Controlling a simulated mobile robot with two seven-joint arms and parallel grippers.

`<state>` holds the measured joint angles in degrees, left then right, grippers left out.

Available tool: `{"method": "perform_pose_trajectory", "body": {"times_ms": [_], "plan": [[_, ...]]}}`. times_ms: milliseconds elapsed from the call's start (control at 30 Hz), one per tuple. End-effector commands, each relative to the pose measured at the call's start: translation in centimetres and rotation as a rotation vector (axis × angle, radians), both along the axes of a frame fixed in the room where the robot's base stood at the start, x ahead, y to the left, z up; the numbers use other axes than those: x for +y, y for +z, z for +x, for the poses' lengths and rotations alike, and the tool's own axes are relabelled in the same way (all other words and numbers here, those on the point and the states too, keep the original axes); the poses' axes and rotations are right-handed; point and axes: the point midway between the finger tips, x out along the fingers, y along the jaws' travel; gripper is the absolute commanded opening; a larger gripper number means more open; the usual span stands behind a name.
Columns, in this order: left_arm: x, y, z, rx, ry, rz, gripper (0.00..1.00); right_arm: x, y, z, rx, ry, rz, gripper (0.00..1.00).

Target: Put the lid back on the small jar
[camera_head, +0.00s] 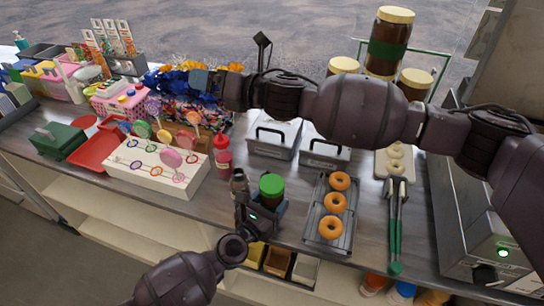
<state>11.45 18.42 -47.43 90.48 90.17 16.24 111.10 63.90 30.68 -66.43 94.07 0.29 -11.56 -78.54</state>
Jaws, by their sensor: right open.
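A small jar with a green top (271,186) and a dark body stands near the front of the counter. My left gripper (262,212) is at the jar's lower part, and its body hides the base. I cannot tell whether its fingers press on the jar. My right gripper (208,82) is open at the back left, over the blue and yellow heap of sweets, well away from the jar. I see no loose lid that I can clearly tell apart.
A rack of doughnuts (314,226) lies right of the jar, with green-handled tongs (395,235) beyond. A red bottle (222,158) and a white lollipop stand (150,177) are to the left. Cream-lidded jars (388,45) and metal bins (275,140) stand behind.

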Motion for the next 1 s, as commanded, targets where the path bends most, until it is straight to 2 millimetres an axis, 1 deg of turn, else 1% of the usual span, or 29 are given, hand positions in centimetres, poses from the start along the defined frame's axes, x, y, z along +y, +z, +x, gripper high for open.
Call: {"method": "perform_pose_trajectory", "body": {"times_ms": [100, 267, 367, 533, 700, 800, 900, 1000], "plan": [[0.0, 0.0, 0.0, 0.000, 0.001, 0.000, 0.00, 1.3, 1.1, -2.3, -0.206, 0.151, -0.039, 0.88], [0.0, 0.0, 0.0, 0.000, 0.001, 0.000, 0.00, 2.4, 1.3, -5.8, -0.471, 0.364, -0.113, 0.88], [0.0, 0.0, 0.0, 0.000, 0.001, 0.000, 0.00, 2.8, 0.7, -8.0, -0.628, 0.504, -0.172, 0.88], [0.0, 0.0, 0.0, 0.000, 0.001, 0.000, 0.00, 2.5, -1.4, -11.2, -0.878, 0.747, -0.293, 0.88], [0.0, 0.0, 0.0, 0.000, 0.001, 0.000, 0.00, 1.1, -4.4, -13.5, -1.098, 1.003, -0.440, 0.88], [0.0, 0.0, 0.0, 0.000, 0.001, 0.000, 0.00, -0.2, -6.3, -14.2, -1.210, 1.158, -0.540, 0.88], [0.0, 0.0, 0.0, 0.000, 0.001, 0.000, 0.00, -1.8, -8.2, -14.4, -1.307, 1.315, -0.650, 0.88], [0.0, 0.0, 0.0, 0.000, 0.001, 0.000, 0.00, -3.7, -10.0, -14.0, -1.386, 1.474, -0.771, 0.88]]}}
